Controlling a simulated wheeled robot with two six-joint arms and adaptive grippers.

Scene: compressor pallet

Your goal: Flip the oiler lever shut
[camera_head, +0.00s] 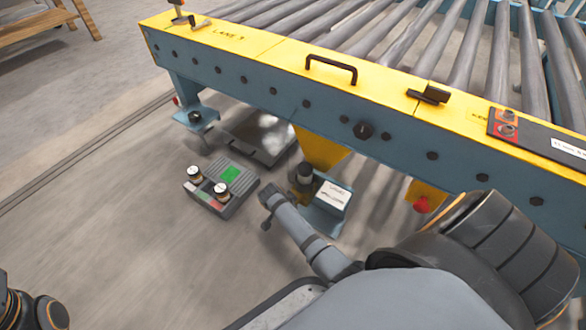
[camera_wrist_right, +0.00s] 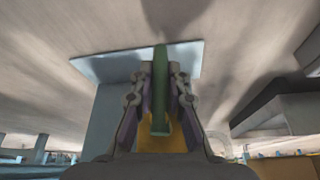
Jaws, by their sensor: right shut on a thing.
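A long green bar (camera_wrist_right: 160,85), which looks like the oiler lever, stands upright between the fingers of my right gripper (camera_wrist_right: 160,108) in the right wrist view. The gripper is shut on this bar. Behind it is a pale blue bracket plate (camera_wrist_right: 110,64), with a yellow part (camera_wrist_right: 176,138) lower down. In the head view a blue bracket (camera_head: 322,220) with a white label (camera_head: 333,195) sits under the conveyor, beside a dark cylindrical fitting (camera_head: 302,177). My right arm reaches close to its left side. The lever cannot be made out there.
The conveyor's blue and yellow side rail (camera_head: 290,98) runs above the bracket. A grey box with a green screen and two round gauges (camera_head: 212,200) stands on the floor to the left. A red knob (camera_head: 422,204) hangs under the rail at right.

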